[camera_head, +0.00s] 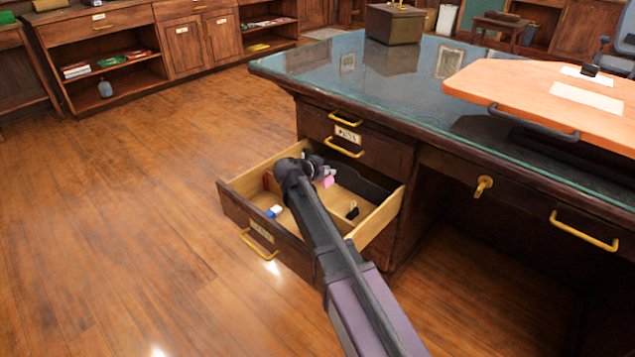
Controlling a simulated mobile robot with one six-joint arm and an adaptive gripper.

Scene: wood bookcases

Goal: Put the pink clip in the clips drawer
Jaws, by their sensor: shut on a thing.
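The pink clip (328,182) shows at the tip of my gripper (322,174), over the inside of an open drawer. My gripper is shut on the clip; its fingers are small and partly hidden by my arm. The open drawer (382,218) is pulled out from the dark wooden desk, with a brass handle and a label on its front that is too small to read. A blue and white item (274,211) lies in its left part, and a small black item (352,210) in its right part. My arm crosses over the drawer front and hides part of the inside.
Above the open drawer is a shut drawer (375,152) with a label. The glass desk top (420,85) overhangs it. An orange board (530,90) lies on the desk at right. Open wooden floor (150,240) lies left of the drawer. Bookcases (110,45) stand behind.

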